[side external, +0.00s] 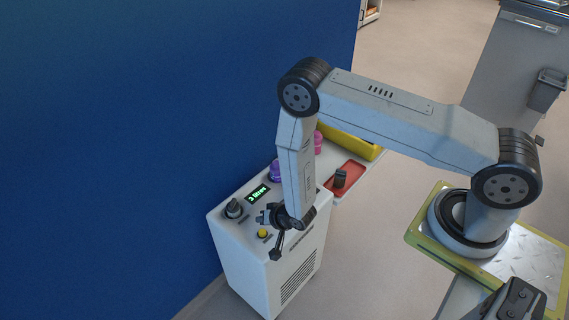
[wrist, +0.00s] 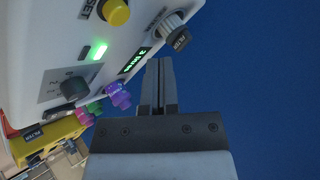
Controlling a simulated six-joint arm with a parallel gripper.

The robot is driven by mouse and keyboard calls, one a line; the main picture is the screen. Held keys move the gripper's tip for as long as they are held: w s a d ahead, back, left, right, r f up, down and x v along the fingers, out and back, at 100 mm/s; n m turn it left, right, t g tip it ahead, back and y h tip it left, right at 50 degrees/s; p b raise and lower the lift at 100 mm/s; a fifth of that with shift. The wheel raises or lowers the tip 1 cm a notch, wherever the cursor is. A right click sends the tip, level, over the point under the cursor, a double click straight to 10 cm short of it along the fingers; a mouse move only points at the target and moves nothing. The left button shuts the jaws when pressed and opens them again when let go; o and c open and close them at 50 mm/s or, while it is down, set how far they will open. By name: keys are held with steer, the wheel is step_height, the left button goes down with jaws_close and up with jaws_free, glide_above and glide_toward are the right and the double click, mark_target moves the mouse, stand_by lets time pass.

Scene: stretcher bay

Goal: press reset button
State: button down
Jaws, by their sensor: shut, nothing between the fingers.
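The yellow round reset button (wrist: 116,12) is at the top edge of the wrist view, with the letters "SET" beside it, partly cut off. In the side view the yellow button (side external: 263,232) shows on the top panel of the white machine (side external: 240,257). My gripper (side external: 276,256) is beside the button, slightly below and right of it in the side view. In the wrist view my gripper (wrist: 158,62) has its fingers shut together and empty, below and right of the button. I cannot tell its height above the panel.
A green light (wrist: 99,51) shows near the button. A red tray (side external: 347,176) and yellow bin (side external: 350,143) stand behind. A blue wall (side external: 150,130) borders the machine.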

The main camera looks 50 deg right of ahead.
steer(key=shift+r, duration=0.7)
steer(key=shift+r, duration=0.15)
step_height(320, 180, up, 6)
glide_above(264, 233)
stand_by(0.8)
stand_by(0.3)
steer(key=s+d+r+n+g, duration=0.2)
steer(key=r, duration=0.5)
steer(key=s+d+r+n+g, duration=0.1)
steer(key=s+d+r+n, duration=0.1)
steer(key=r, duration=0.5)
steer(key=s+d+r+n+g+h, duration=0.1)
steer(key=s+d+r+n+g, duration=0.2)
steer(key=s+r, duration=0.5)
steer(key=s+d, duration=0.1)
steer(key=s, duration=0.1)
steer(key=shift+s+d+r+n+g, duration=0.3)
steer(key=shift+n, duration=0.1)
